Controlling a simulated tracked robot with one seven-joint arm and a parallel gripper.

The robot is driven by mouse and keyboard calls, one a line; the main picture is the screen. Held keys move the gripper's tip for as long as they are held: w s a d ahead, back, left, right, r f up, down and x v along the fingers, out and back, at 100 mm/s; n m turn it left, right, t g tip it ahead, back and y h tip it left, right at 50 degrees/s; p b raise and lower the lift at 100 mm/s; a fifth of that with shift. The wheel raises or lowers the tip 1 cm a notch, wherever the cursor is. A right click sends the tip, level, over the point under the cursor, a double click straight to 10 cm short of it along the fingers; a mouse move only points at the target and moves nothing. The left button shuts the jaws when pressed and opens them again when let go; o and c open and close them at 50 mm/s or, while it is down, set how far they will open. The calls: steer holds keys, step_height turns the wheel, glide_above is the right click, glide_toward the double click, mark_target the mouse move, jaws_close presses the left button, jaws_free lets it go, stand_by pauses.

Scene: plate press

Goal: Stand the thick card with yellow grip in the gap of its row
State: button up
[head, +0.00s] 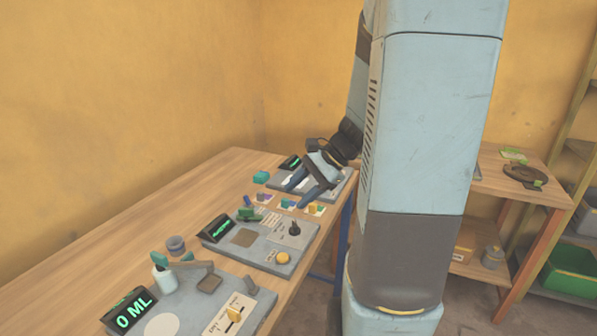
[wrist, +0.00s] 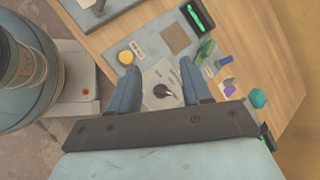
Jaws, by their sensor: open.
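The gap is too small to make out.
A grey panel (head: 268,256) carries a dark knob (head: 294,229), a yellow button (head: 282,258) and a green-lit display (head: 217,228). A nearer panel shows "0 ML" (head: 133,311). A teal block (head: 261,177) lies at the back. The table's left side (head: 100,255) is bare.

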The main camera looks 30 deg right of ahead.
steer(key=s+a+r+n+t+h, duration=0.1)
steer(key=s+a+r+n+h, duration=0.2)
steer(key=s+r+n, duration=0.3)
steer(key=s+a+r+n+t+h, duration=0.1)
steer(key=s+a+r+n+h, duration=0.3)
steer(key=s+r+n, duration=0.2)
steer(key=shift+s+r+n+h, duration=0.4)
steer(key=shift+r+n, duration=0.2)
steer(key=shift+n, duration=0.8)
steer(key=shift+a, duration=0.1)
